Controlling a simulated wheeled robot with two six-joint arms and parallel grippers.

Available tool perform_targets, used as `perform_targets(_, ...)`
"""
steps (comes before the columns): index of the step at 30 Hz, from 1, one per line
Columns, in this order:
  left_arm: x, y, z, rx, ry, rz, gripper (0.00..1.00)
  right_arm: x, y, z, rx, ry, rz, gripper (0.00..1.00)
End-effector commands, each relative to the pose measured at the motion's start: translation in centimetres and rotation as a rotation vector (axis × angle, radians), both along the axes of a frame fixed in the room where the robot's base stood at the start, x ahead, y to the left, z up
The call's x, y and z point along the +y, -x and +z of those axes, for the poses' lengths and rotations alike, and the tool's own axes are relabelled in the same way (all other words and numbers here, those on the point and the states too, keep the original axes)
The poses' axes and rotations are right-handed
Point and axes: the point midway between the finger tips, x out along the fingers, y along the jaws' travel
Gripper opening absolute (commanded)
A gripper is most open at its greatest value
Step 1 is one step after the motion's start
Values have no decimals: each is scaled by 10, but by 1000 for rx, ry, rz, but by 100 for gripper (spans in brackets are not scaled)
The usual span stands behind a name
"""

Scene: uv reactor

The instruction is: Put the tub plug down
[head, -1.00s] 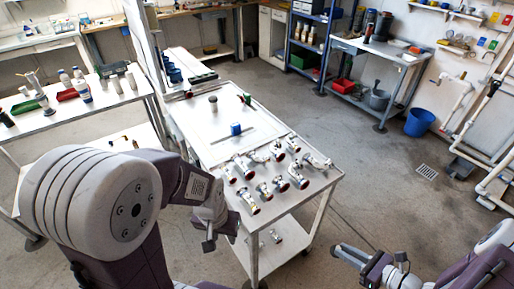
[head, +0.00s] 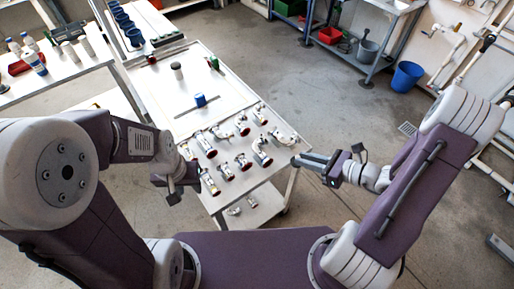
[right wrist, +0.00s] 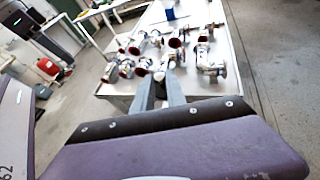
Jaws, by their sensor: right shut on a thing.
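My right gripper (head: 300,160) is at the near right corner of the white cart, by the metal fittings. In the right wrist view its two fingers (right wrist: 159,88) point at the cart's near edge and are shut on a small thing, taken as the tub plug. It barely shows between the fingertips, and its shape cannot be made out against the fittings behind. My left gripper (head: 172,192) hangs at the cart's near left edge, apart from the fittings. Its jaw gap cannot be made out.
Several metal fittings with red-brown ends (head: 242,161) crowd the near part of the cart top (head: 285,140). A blue piece (head: 199,100), a grey cylinder (head: 177,70) and a green piece (head: 213,63) stand further back, with bare surface between. A blue bucket (head: 407,76) stands on the floor.

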Motion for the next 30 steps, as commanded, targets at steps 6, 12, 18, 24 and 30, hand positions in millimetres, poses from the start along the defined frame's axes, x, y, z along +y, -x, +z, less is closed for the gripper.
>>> perform_targets(6,0,0,1,0,0,0,36,32,-52,-38,2,0,9,0)
perform_targets(12,0,0,2,0,0,0,36,47,-82,-57,1,0,4,0)
perform_targets(18,0,0,2,0,0,0,36,48,-86,-62,0,0,0,0)
perform_targets(24,0,0,3,0,0,0,36,48,-85,-95,3,-1,1,0)
perform_targets(30,0,0,3,0,0,0,36,48,-86,-100,-1,1,2,0)
